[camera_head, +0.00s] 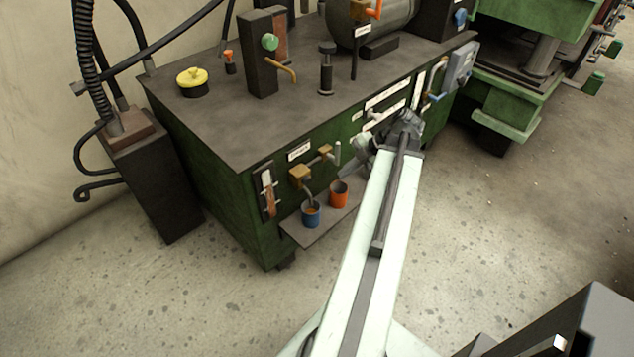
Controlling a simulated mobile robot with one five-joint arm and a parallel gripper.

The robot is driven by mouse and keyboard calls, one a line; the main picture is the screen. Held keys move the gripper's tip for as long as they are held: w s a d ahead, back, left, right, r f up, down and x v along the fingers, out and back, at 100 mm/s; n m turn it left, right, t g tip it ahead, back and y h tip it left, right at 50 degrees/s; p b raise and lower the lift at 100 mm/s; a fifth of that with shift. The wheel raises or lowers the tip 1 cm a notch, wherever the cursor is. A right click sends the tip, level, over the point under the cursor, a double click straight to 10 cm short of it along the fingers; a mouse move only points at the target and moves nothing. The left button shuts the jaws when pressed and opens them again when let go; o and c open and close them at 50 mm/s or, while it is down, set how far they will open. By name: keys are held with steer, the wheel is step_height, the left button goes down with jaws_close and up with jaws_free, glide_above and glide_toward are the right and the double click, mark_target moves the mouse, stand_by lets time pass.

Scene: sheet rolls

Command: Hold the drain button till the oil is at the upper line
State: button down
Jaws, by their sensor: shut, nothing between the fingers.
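A narrow sight gauge (267,193) is on the left of the green cabinet's front. It is pale above and reddish-brown below; its line marks are too small to make out. I cannot tell for sure which part is the drain button. A round green knob (270,42) is on a dark upright box on top of the cabinet. My gripper (352,166) is shut and empty in front of the cabinet's front face, right of the brass taps. Whether it touches anything there is unclear; my arm hides part of the panel.
The green cabinet (205,150) has a yellow cap (192,80) on top. A dark pedestal (155,190) with hoses stands left. The floor in front is clear.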

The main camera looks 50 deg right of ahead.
mark_target(307, 181)
steer(key=shift+f, duration=0.1)
steer(key=w+a+f+b, duration=0.3)
steer(key=w+f+b, duration=0.4)
steer(key=w+b, duration=0.1)
steer(key=shift+w+f, duration=0.35)
steer(key=shift+w, duration=0.15)
